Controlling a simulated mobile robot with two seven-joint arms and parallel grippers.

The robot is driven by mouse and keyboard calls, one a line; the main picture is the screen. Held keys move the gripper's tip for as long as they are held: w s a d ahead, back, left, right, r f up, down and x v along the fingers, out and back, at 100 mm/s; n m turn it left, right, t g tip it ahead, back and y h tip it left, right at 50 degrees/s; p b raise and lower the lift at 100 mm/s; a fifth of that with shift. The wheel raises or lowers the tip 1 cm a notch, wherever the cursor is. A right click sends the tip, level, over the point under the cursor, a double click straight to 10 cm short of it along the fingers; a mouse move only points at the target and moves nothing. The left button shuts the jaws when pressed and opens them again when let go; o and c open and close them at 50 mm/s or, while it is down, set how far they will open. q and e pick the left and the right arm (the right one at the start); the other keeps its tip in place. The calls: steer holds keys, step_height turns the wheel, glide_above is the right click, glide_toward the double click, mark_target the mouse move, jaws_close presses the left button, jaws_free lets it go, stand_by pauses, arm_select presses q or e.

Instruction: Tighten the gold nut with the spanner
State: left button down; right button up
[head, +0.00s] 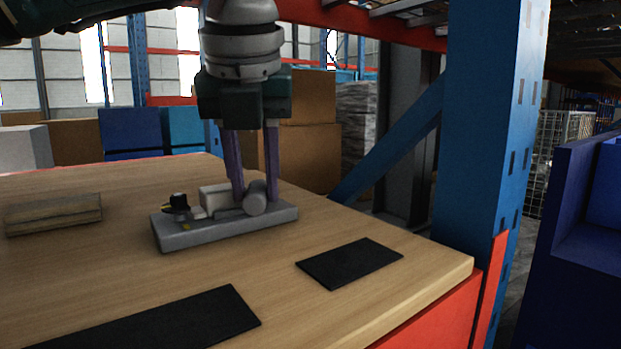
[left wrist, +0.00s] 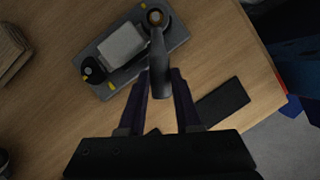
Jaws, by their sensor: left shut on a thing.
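My left gripper (head: 254,196) points down over a grey base plate (head: 175,239) on the wooden table. Its fingers (left wrist: 160,84) are shut on the grey handle of the spanner (left wrist: 159,62). In the left wrist view, the spanner's head lies at the gold nut (left wrist: 155,17), at the plate's far end. Whether it fully encloses the nut is hard to tell. In the head view, a rounded grey end of the spanner (head: 255,198) shows between the fingers, and the nut cannot be made out. My right gripper is not in view.
The plate also carries a pale block (left wrist: 121,44) and a black knob (head: 179,201). A wooden block (head: 53,215) lies at the left. Two flat black mats (head: 349,263) (head: 190,318) lie nearer. A blue rack post (head: 487,130) stands beside the table's right edge.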

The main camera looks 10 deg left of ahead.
arm_select(q)
steer(key=shift+d, duration=0.1)
stand_by(0.4)
steer(key=shift+w+d+n, duration=0.2)
steer(key=shift+d+n, duration=0.2)
steer(key=shift+n, duration=0.3)
steer(key=shift+r, duration=0.15)
steer(key=shift+r+p, duration=0.5)
steer(key=shift+r, duration=0.2)
steer(key=shift+r, duration=0.1)
steer(key=shift+r+p, duration=0.5)
steer(key=shift+r, duration=0.2)
steer(key=c, duration=1.2)
jaws_free()
jaws_close()
